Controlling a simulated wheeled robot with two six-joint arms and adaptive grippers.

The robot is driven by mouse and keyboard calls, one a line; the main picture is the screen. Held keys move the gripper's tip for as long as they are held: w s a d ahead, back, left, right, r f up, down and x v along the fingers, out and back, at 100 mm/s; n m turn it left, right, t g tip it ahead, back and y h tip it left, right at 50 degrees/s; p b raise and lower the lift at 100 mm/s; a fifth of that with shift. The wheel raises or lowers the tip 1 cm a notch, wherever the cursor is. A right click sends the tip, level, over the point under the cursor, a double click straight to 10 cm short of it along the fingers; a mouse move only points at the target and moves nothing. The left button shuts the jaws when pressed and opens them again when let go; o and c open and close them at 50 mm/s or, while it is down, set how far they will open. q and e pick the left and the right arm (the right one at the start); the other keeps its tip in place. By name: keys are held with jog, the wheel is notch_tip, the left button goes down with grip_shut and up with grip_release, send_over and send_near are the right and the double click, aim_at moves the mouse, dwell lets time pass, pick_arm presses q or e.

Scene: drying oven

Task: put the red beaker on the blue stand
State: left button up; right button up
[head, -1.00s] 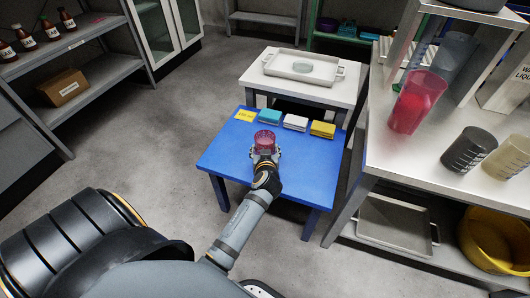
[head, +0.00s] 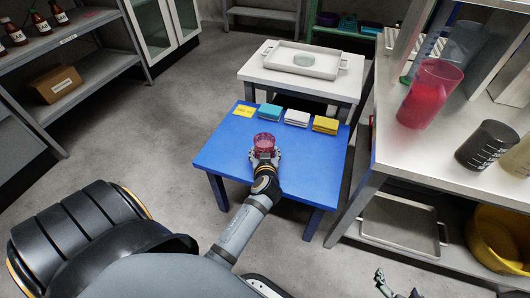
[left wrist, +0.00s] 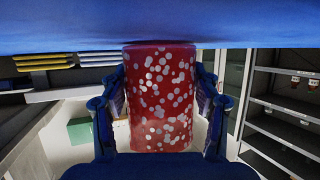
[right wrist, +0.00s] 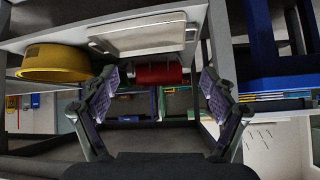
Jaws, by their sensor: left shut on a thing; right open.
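The red beaker (head: 264,141), red with white dots in the left wrist view (left wrist: 160,100), is between the fingers of my left gripper (head: 264,155). That gripper is shut on its sides. The beaker appears upright over the middle of the blue stand (head: 225,155), a low blue table. In the left wrist view its end meets the blue surface (left wrist: 220,25) at the top of the picture; I cannot tell whether it touches or hangs just above. My right gripper (head: 388,284) is open and empty at the lower right, also seen in the right wrist view (right wrist: 160,95).
The right counter holds a red-filled jug (head: 429,95) and dark beaker (head: 486,146). A white table with a tray (head: 335,65) stands behind.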

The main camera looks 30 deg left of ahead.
jog(key=shift+w+r, duration=0.25)
jog(key=shift+w+r, duration=0.1)
pick_arm(q)
jog(key=shift+f, duration=0.1)
jog(key=o, duration=1.5)
jog(key=shift+c, duration=0.2)
pick_arm(e)
jog(key=shift+w+r+t, duration=0.5)
jog(key=shift+w+r, duration=0.05)
jog(key=shift+s, duration=0.1)
